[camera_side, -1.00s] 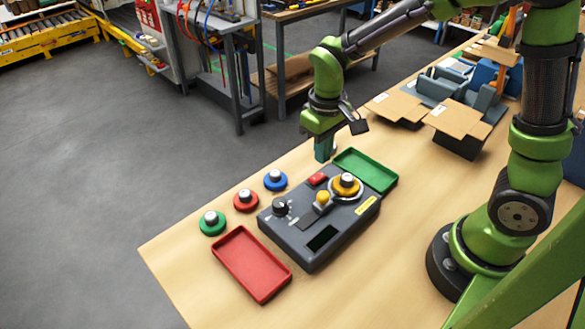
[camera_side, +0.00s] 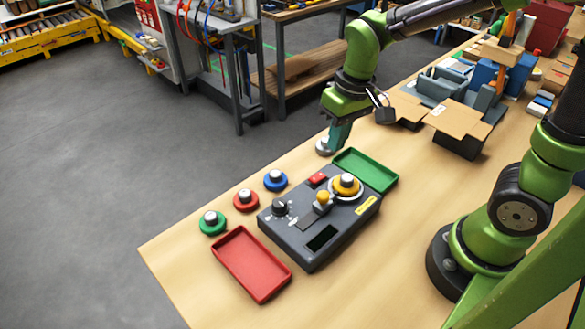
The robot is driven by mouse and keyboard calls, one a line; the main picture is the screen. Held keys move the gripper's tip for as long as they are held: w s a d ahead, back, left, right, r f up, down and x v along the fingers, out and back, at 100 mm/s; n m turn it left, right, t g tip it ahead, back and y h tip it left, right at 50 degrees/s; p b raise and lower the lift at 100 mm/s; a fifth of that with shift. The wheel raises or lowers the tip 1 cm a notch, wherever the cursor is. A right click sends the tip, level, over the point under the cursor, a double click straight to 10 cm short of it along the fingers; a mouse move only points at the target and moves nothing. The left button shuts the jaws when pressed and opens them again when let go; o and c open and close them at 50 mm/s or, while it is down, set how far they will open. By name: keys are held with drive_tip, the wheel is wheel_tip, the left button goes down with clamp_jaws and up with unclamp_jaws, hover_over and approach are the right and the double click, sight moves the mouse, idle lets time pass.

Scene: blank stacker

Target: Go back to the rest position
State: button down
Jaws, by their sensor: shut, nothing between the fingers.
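My gripper (camera_side: 337,136) is shut and empty, pointing down over the back edge of the table. It is just above and right of a small grey round piece (camera_side: 322,147), which is partly hidden behind the fingers. I cannot tell if the two touch. A dark grey machine (camera_side: 318,222) lies on the table in front of my gripper. It has a yellow round piece with a grey knob (camera_side: 347,182), a yellow-topped lever (camera_side: 323,198), a red button (camera_side: 318,178) and a black dial (camera_side: 281,207).
Blue (camera_side: 276,180), red (camera_side: 245,200) and green (camera_side: 211,222) round pieces stand left of the machine. A green tray (camera_side: 366,169) is behind it and a red tray (camera_side: 251,265) in front. Open cardboard boxes (camera_side: 462,121) stand at the right back.

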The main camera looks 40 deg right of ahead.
drive_tip(key=s+d+r+m+t+y, duration=0.1)
drive_tip(key=s+d+r+m+t, duration=0.1)
drive_tip(key=s+r+t, duration=0.3)
drive_tip(key=shift+s+d+r+m+t, duration=0.2)
drive_tip(key=shift+s+r+m+t, duration=0.15)
drive_tip(key=shift+s+r, duration=1.45)
